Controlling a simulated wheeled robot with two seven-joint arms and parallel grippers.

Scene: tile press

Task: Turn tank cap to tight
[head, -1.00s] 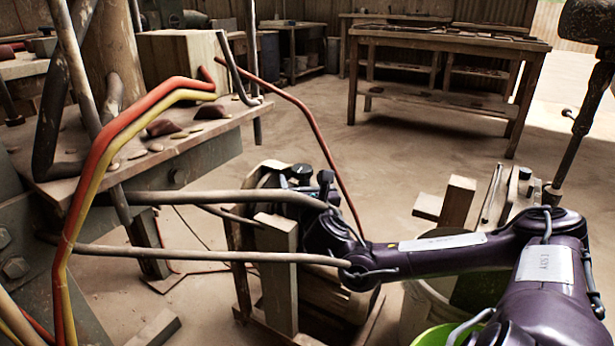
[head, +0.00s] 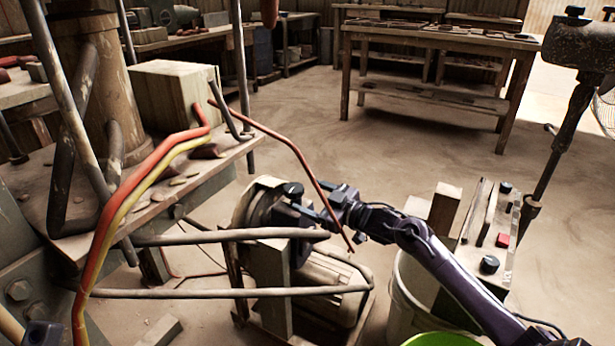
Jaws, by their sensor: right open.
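A dark round cap (head: 293,189), which looks like the tank cap, sits on top of the dusty motor-like unit (head: 262,203) in the lower middle. My right gripper (head: 308,207) is open just right of and slightly below the cap, with its fingers pointing left towards the unit. Whether a finger touches the cap or the unit cannot be told, as dark parts overlap there. No marking for tight can be read on the cap. My left gripper is not clearly in view.
Bent pipes (head: 230,236) and a red rod (head: 300,155) run close to my right gripper. A control box (head: 495,238) with knobs and a red button stands right, behind a pale bucket (head: 408,290). A press table (head: 215,150) is at left.

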